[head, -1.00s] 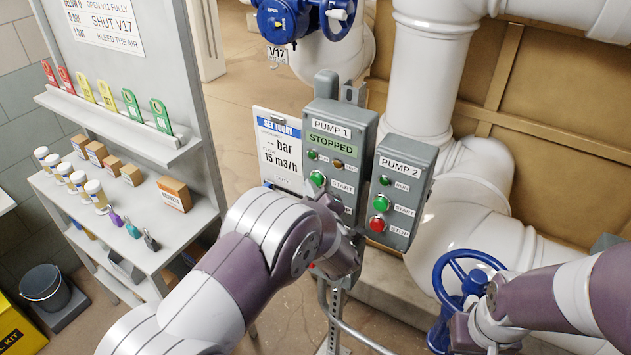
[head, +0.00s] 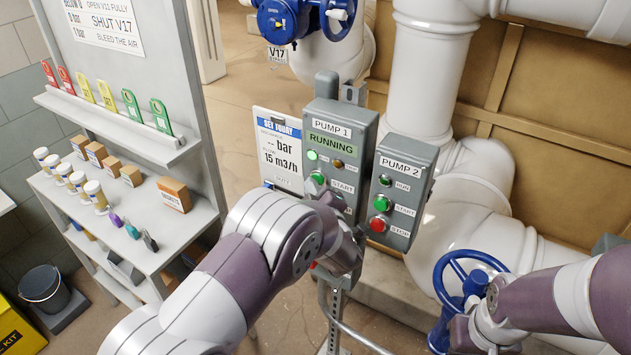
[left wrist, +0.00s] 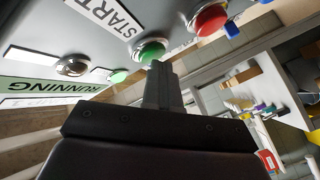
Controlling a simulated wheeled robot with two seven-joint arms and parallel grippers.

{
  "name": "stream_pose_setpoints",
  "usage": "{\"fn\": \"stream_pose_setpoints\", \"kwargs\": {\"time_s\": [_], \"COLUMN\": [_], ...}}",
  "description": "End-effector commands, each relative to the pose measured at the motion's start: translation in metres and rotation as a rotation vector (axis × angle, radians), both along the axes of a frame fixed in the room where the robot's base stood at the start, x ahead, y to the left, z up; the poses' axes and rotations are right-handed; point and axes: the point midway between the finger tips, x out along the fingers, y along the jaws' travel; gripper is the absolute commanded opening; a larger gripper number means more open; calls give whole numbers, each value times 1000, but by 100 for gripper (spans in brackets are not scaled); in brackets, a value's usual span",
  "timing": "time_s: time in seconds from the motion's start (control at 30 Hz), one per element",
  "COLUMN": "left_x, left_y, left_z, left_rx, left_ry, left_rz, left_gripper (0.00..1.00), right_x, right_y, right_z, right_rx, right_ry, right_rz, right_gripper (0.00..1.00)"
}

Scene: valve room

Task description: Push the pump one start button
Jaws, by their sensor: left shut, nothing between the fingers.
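The pump 1 box (head: 338,120) hangs on a post, and its display (head: 331,144) reads RUNNING. Its upper small green lamp (head: 312,155) is lit. The green start button (head: 318,177) sits below, partly covered by my left gripper (head: 322,194). In the left wrist view the shut, empty fingertips (left wrist: 160,66) are at the green start button (left wrist: 149,51), seemingly touching it; the exact contact is hard to tell. The red stop button (left wrist: 209,18) is beside it. My right arm is at the lower right of the head view; its fingers are not clear.
The pump 2 box (head: 401,185) with its own green and red buttons is close on the right. A settings sheet (head: 279,150) is on the left. A blue valve wheel (head: 468,275) stands near my right arm. Shelves with tags and bottles (head: 95,190) are at the left.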

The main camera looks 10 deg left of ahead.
Motion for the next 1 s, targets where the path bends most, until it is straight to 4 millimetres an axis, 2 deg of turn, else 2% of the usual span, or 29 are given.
{"fn": "stream_pose_setpoints", "kwargs": {"time_s": [0.23,0.5,0.8,1.0], "left_x": [-3,-16,-17,-33], "left_y": [1,5,6,12], "left_z": [1,0,0,1], "left_rx": [0,0,0,0], "left_ry": [-1,-1,0,-1], "left_rz": [-1,-1,0,-1], "left_gripper": [0,0,0,0], "right_x": [0,0,0,0], "right_y": [0,0,0,0], "right_z": [0,0,0,3], "right_rx": [0,0,0,0], "right_ry": [0,0,0,0], "right_rz": [0,0,0,0], "right_gripper": [0,0,0,0]}}
